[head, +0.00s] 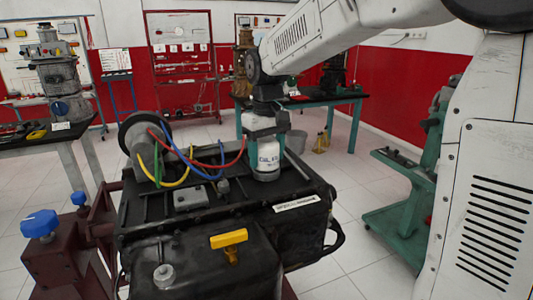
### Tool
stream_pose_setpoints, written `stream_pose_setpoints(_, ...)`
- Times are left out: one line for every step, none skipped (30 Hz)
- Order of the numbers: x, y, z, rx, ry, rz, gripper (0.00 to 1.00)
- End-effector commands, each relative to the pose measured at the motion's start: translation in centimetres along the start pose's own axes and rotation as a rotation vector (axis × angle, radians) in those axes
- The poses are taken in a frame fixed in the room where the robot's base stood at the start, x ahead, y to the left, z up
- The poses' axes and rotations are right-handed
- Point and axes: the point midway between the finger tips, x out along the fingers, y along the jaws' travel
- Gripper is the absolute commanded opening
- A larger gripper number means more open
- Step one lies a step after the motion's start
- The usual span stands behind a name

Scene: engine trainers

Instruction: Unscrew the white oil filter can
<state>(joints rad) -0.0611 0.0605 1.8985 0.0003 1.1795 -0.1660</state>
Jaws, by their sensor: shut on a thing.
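The white oil filter can (266,163), with a dark teal band and lettering, stands upright on the right rear part of the black engine trainer (150,205). My gripper (265,126) comes down from above and is shut on the can's upper part. The can's lower part shows below the gripper. Its seat on the engine is too small to make out clearly.
Red, blue, yellow and green cables (185,160) arch just left of the can. A yellow handle (229,238) sits at the engine's front. Blue knobs (39,223) are on the red stand at left. A green machine (410,190) stands at right, with open tiled floor between.

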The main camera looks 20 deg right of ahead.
Motion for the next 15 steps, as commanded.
stream_pose_setpoints(-0.01,0.08,0.04,-0.042,-0.001,0.001,0.37)
stream_pose_setpoints(-0.02,0.09,0.04,-0.07,-0.001,0.001,0.37)
stream_pose_setpoints(-0.01,0.11,0.04,-0.109,-0.001,0.001,0.37)
stream_pose_setpoints(-0.01,0.13,0.03,-0.137,-0.001,0.001,0.37)
stream_pose_setpoints(-0.01,0.14,0.03,-0.165,-0.001,0.001,0.37)
stream_pose_setpoints(-0.01,0.16,0.03,-0.203,-0.001,0.001,0.37)
stream_pose_setpoints(-0.01,0.17,0.03,-0.232,-0.001,0.001,0.37)
stream_pose_setpoints(-0.01,0.18,0.02,-0.26,-0.001,0.001,0.37)
stream_pose_setpoints(-0.01,0.2,0.02,-0.298,-0.001,0.001,0.37)
stream_pose_setpoints(-0.01,0.21,0.02,-0.327,-0.001,0.001,0.37)
stream_pose_setpoints(-0.01,0.23,0.01,-0.355,-0.001,0.001,0.37)
stream_pose_setpoints(-0.01,0.24,0.01,-0.393,-0.002,0.001,0.37)
stream_pose_setpoints(-0.01,0.25,0.0,-0.422,-0.002,0.001,0.37)
stream_pose_setpoints(-0.01,0.27,-0.01,-0.45,-0.002,0.001,0.37)
stream_pose_setpoints(-0.01,0.28,-0.01,-0.488,-0.002,0.001,0.37)
